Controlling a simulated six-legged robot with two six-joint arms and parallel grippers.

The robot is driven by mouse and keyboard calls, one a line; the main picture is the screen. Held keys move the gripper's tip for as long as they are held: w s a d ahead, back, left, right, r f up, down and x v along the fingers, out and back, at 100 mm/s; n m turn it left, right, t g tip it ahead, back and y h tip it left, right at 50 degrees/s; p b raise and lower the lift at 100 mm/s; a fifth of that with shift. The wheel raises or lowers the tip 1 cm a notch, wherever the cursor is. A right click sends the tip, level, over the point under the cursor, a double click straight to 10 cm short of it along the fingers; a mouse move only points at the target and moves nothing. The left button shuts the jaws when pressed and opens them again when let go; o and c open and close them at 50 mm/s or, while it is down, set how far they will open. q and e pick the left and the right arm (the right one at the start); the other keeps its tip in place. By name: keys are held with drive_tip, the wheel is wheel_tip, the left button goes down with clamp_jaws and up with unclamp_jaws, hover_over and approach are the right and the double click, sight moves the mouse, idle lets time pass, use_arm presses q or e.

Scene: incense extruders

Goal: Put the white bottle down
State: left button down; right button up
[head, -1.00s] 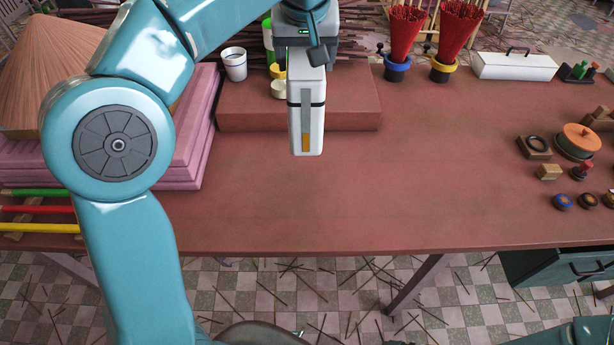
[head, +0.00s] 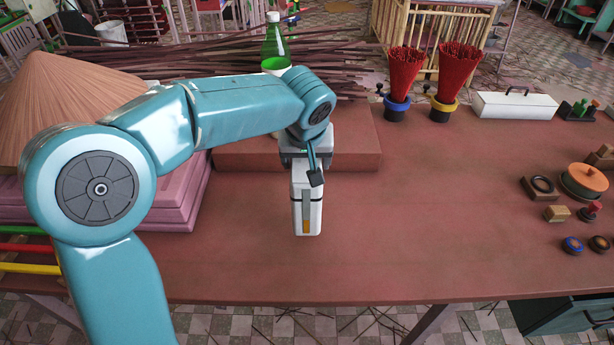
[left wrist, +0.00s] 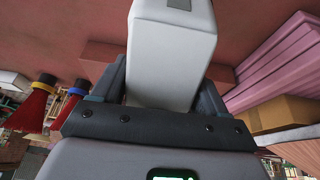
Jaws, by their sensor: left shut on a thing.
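The white bottle (head: 300,214) is a squared white body with a grey and orange stripe. My left gripper (head: 308,178) is shut on it from above. The bottle hangs upright below the gripper, over the red-brown table (head: 430,235), in front of the raised block. I cannot tell whether its base touches the table. In the left wrist view the bottle (left wrist: 172,55) sits between the two dark fingers (left wrist: 165,90). My right gripper is not in view.
A raised red-brown block (head: 355,150) lies behind the bottle. A pink stack (head: 185,205) stands at left. Two red incense bundles (head: 404,75) (head: 457,75), a white case (head: 515,105) and an orange-lidded pot (head: 588,180) stand farther right. The table's middle is clear.

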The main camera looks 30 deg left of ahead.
use_arm(q)
drive_tip(key=shift+s+a+f, duration=0.1)
drive_tip(key=shift+f, duration=0.25)
wheel_tip(320, 180, down, 4)
drive_tip(key=shift+f, duration=0.1)
drive_tip(key=shift+w+f, duration=0.2)
drive_tip(key=shift+c, duration=0.9)
unclamp_jaws()
drive_tip(key=shift+o, duration=0.8)
drive_tip(key=shift+s+r, duration=0.1)
